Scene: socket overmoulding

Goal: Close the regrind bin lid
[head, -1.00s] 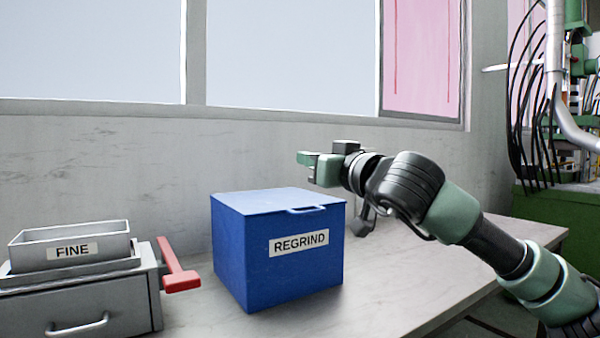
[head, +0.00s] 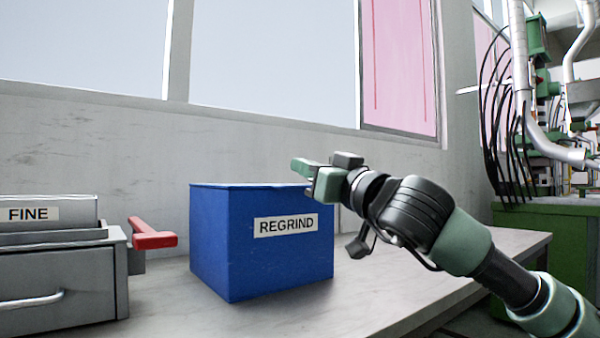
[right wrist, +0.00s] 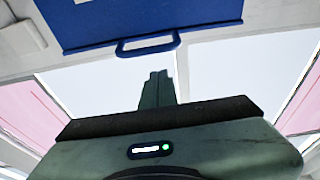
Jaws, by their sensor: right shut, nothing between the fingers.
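The blue regrind bin (head: 240,245) stands on the bench with its REGRIND label facing me. Its lid (head: 235,186) lies flat along the top rim, seen nearly edge-on in the head view. My right gripper (head: 303,168) is at the bin's upper right edge, shut and empty. In the head view it hides the lid handle. My left gripper is out of view.
A grey unit with a FINE tray (head: 50,213) and drawer handle stands left of the bin. A red lever (head: 152,234) sticks out between them. The bench (head: 390,285) is clear to the right of the bin. A wall with windows is behind.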

